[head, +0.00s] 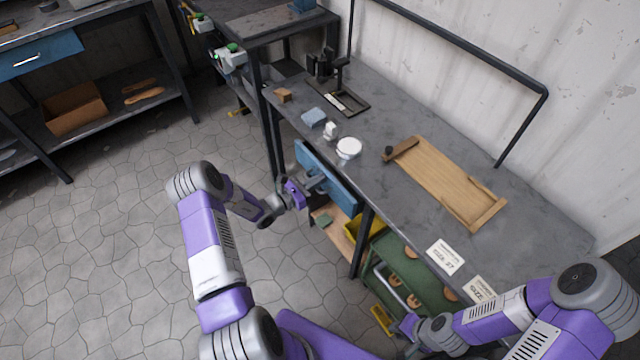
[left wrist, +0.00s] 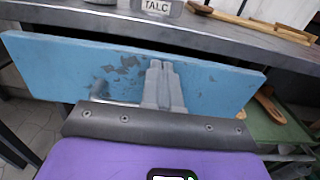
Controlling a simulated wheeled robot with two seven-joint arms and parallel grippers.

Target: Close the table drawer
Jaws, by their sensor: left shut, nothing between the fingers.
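The table drawer's blue front (head: 344,194) is under the near edge of the grey workbench (head: 400,115). In the left wrist view the scuffed blue front (left wrist: 60,65) fills much of the picture, with a dark gap between its top edge and the table edge. My left gripper (head: 316,184) is at the drawer front, shut and empty. In the left wrist view its fingers (left wrist: 163,85) are together against or very near the front, beside the metal handle (left wrist: 110,98). Contact cannot be told. My right gripper (head: 408,326) is low at the right; its fingers do not show clearly.
On the bench are a wooden board (head: 445,185), a white round dish (head: 349,147), a blue block (head: 314,117) and paper cards (head: 446,256). Below are a yellow bin (head: 362,229) and a green shelf (head: 425,258) with sandal parts. The floor at left is clear.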

